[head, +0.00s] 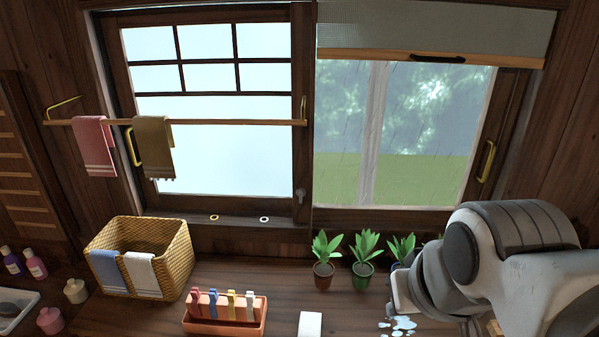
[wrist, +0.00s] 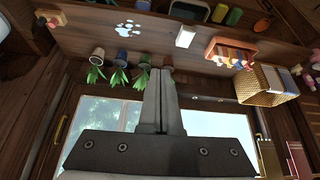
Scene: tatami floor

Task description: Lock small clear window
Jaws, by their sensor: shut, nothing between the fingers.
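The clear window sash (head: 420,130) is at the right in the head view, with a brass handle (head: 487,161) on its right frame. The frosted, barred sash (head: 210,140) is at the left, with a brass handle (head: 132,146) on its left frame. A small grey latch (head: 300,196) sits low on the upright where the sashes meet. Its locked state is too small to tell. My gripper (wrist: 161,75) shows in the wrist view with its fingers together and empty. In the head view my arm is at lower right, apart from the window, and hides part of the counter.
Potted plants (head: 323,262) stand on the counter below the clear sash. A wicker basket (head: 176,255), a terracotta peg tray (head: 212,326) and a white block (head: 310,324) are further left. A towel rail (head: 220,122) crosses the frosted sash. A blind (head: 440,28) hangs over the clear sash's top.

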